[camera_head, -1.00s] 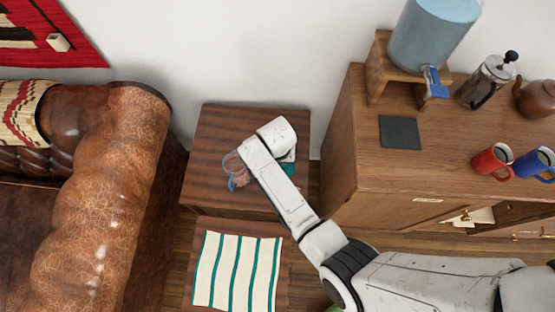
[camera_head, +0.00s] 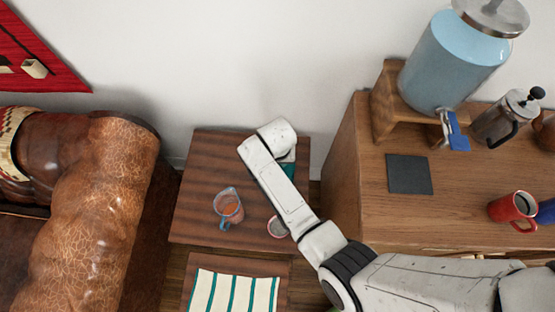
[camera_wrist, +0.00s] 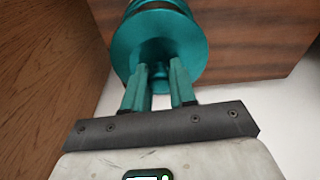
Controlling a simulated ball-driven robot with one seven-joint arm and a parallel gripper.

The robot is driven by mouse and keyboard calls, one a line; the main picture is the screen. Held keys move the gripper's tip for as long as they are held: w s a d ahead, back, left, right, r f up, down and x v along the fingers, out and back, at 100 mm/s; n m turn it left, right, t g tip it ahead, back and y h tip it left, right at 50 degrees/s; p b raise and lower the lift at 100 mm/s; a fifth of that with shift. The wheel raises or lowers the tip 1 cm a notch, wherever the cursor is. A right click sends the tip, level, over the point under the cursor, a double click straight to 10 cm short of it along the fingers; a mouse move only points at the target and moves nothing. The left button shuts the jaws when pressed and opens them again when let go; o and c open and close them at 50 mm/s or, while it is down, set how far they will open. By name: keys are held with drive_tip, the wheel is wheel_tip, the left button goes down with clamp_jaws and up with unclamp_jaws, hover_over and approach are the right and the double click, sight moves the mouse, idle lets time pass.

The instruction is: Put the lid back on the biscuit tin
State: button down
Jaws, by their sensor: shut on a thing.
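In the wrist view, my gripper (camera_wrist: 158,78) is shut on the knob of a round teal lid (camera_wrist: 187,55). The lid's broad face is turned toward the camera. More teal rims show behind the lid at the top edge; they look like the biscuit tin (camera_wrist: 155,5), and I cannot tell whether lid and tin touch. In the head view, a teal piece (camera_head: 290,158) shows just right of my wrist, over the back right of the small dark wood table (camera_head: 200,165). My forearm hides the gripper and most of the tin there.
A glass jug of reddish drink (camera_head: 228,207) and a small round cup (camera_head: 277,227) stand on the table, left of and close to my forearm. A wooden cabinet (camera_head: 345,190) rises on the right. A leather sofa (camera_head: 90,210) stands left. A striped cloth (camera_head: 235,292) lies in front.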

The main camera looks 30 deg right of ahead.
drive_tip(key=shift+f+b, duration=1.7)
drive_tip(key=shift+f, duration=0.55)
drive_tip(key=shift+s+p, duration=0.1)
drive_tip(key=shift+p, duration=0.4)
drive_tip(key=shift+f, duration=0.2)
idle(1.1)
drive_tip(key=shift+c, duration=1.8)
unclamp_jaws()
drive_tip(key=shift+r+p, duration=0.1)
drive_tip(key=shift+p, duration=0.25)
